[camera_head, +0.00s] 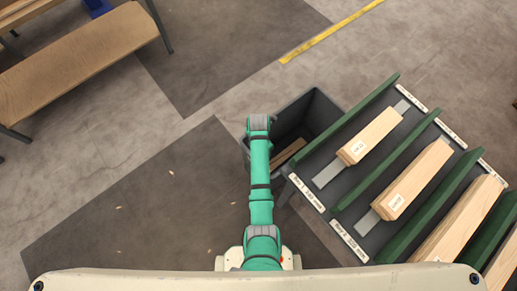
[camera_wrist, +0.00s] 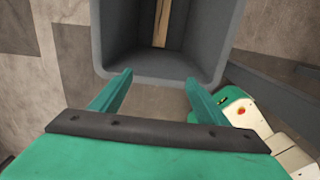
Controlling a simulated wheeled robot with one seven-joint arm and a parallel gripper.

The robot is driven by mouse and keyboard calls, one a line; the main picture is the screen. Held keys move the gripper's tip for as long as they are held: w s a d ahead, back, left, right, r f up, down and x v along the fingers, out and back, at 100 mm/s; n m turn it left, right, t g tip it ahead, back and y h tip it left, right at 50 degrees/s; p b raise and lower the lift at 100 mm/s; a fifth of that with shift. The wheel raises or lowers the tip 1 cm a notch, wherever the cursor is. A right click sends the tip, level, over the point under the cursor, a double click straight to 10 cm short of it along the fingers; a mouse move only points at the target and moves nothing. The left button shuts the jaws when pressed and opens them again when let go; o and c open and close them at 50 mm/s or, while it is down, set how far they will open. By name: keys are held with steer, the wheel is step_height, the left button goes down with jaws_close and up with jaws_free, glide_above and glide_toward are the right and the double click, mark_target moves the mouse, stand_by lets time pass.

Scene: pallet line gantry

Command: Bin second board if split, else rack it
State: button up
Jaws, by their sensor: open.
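A dark grey bin (camera_head: 318,103) stands left of the sloped rack. A light wooden board (camera_head: 288,152) lies inside it, partly hidden. The wrist view shows the bin's rim (camera_wrist: 96,42) and the board (camera_wrist: 162,22) in it. My gripper (camera_wrist: 158,88) is open and empty at the bin's near rim. In the head view my arm hides its fingers. On the rack, a short board (camera_head: 376,131) lies in the leftmost lane, a longer board (camera_head: 421,172) in the lane beside it, and another board (camera_head: 458,222) further right. I cannot tell whether any board is split.
Green dividers (camera_head: 386,157) separate the rack's lanes. White labels (camera_head: 349,241) line its near and far edges, too small to read. A wooden bench (camera_head: 75,65) stands at upper left. The floor left of my arm is clear except for small wood chips.

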step_height(320, 180, up, 11)
stand_by(0.6)
steer(key=shift+s+a+f, duration=0.1)
steer(key=shift+a+f, duration=0.05)
steer(key=shift+f, duration=0.05)
stand_by(0.9)
